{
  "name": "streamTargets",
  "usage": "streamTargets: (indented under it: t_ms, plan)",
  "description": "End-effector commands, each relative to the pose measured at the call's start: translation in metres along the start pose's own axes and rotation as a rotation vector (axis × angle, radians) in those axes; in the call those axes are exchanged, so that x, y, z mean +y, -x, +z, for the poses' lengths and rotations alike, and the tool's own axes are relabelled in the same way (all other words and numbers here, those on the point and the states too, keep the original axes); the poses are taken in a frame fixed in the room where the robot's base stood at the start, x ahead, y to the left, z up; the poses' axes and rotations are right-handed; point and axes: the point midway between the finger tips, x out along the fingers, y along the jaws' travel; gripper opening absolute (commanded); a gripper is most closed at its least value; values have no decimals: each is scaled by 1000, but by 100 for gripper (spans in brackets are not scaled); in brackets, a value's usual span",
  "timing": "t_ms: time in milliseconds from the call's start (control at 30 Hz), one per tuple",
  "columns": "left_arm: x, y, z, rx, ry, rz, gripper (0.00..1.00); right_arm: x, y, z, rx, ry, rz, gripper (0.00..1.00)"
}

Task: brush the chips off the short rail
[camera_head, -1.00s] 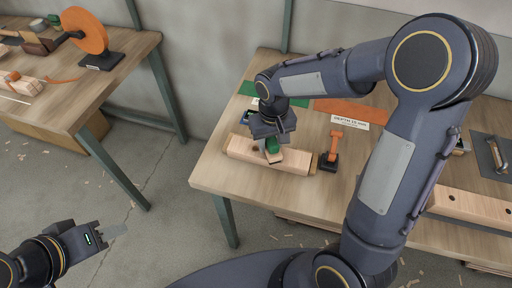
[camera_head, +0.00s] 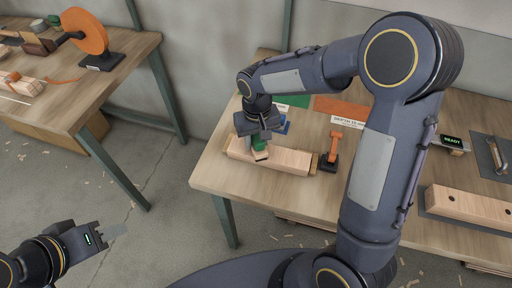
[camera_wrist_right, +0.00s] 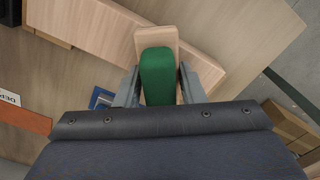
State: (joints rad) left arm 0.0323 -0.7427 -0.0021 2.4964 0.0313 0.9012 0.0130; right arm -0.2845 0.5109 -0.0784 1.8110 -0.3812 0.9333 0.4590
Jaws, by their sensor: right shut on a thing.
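The short rail (camera_head: 290,162), a pale wooden block, lies near the left end of the right-hand table. My right gripper (camera_head: 258,140) is shut on a brush with a green handle (camera_head: 259,145) and a pale wooden part, over the rail's left part. In the right wrist view the green brush (camera_wrist_right: 158,75) sits between the fingers, and the rail (camera_wrist_right: 85,25) runs diagonally behind it. I cannot tell whether the brush touches the rail. I cannot make out chips on the rail. My left gripper (camera_head: 112,233) is low at the left, away from the tables; its finger gap is unclear.
An orange tool stand (camera_head: 332,152) is close to the rail's right end. A longer drilled rail (camera_head: 470,206) lies at the right, below a READY display (camera_head: 453,142). A depth sign (camera_head: 349,122) and a blue item (camera_head: 284,127) are behind. Another table (camera_head: 105,75) stands left.

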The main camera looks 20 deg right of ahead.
Motion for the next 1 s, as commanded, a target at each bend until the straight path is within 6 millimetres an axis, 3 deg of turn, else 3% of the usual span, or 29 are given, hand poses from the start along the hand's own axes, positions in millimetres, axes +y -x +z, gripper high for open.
streamTargets:
  t_ms: [167,667,1000]
  plan:
    - [0,1,0,0,0,0,36,-8,1,-5,0,0,0,8]
    - [0,0,0,0,0,0,36,-8,-1,-5,0,-1,0,8]
    - [-1,-2,1,0,0,0,36,12,0,8,0,-3,0,8]
